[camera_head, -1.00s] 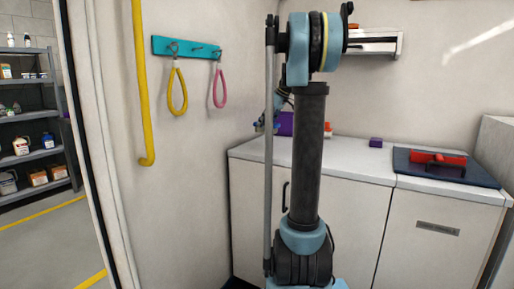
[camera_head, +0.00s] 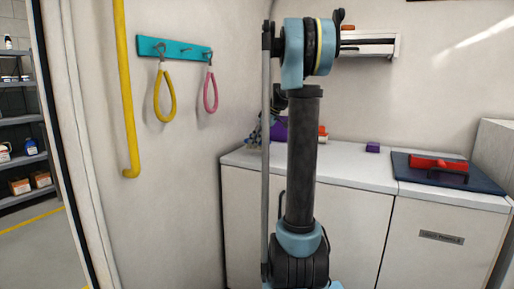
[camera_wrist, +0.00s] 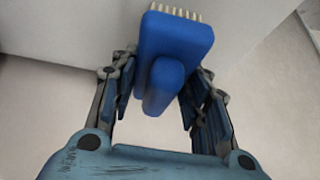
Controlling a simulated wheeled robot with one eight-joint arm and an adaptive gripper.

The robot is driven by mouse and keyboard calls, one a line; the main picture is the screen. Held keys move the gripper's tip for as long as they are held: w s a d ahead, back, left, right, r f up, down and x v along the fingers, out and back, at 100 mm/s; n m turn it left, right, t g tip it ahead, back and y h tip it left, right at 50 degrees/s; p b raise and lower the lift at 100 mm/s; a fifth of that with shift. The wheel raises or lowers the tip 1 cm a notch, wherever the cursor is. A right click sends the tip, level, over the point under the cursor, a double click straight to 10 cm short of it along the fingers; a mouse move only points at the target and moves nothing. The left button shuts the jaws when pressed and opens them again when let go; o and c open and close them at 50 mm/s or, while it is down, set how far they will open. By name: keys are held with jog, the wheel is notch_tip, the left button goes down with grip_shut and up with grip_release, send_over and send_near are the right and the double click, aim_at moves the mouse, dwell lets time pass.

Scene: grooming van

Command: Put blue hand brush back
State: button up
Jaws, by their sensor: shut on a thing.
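The blue hand brush (camera_wrist: 170,55) is between the fingers of my gripper (camera_wrist: 158,95) in the wrist view. My gripper is shut on its rounded handle, and its pale bristles point toward the top of the picture. In the head view my gripper (camera_head: 256,136) is mostly hidden behind my own arm, near the left end of the white counter (camera_head: 345,163). I cannot make out the brush there.
A teal hook rail (camera_head: 176,48) with a yellow loop (camera_head: 164,96) and a pink loop (camera_head: 210,92) hangs on the left wall, beside a yellow grab bar (camera_head: 126,90). A purple block (camera_head: 372,147) and a red tool (camera_head: 438,163) on a dark mat (camera_head: 480,180) are at right.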

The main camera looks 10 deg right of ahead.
notch_tip(320, 180, down, 3)
jog(key=shift+r, duration=0.15)
jog(key=o, duration=1.2)
jog(key=v, duration=1.2)
jog(key=s+a+f+m+h, duration=0.15)
jog(key=s+f, duration=0.25)
jog(key=s, duration=0.4)
jog(key=s+a+f+m+g, duration=0.1)
jog(key=s+a+f+m, duration=0.1)
jog(key=s+f, duration=0.35)
jog(key=s+a+f+m+h, duration=0.1)
jog(key=s+a+f+m, duration=0.1)
jog(key=s, duration=0.7)
jog(key=s+f+m+h, duration=0.2)
jog(key=s+f+m, duration=0.3)
jog(key=s+f, duration=1.2)
jog(key=shift+s+d+f, duration=0.3)
jog(key=shift+s+f, duration=0.1)
jog(key=shift+s, duration=0.15)
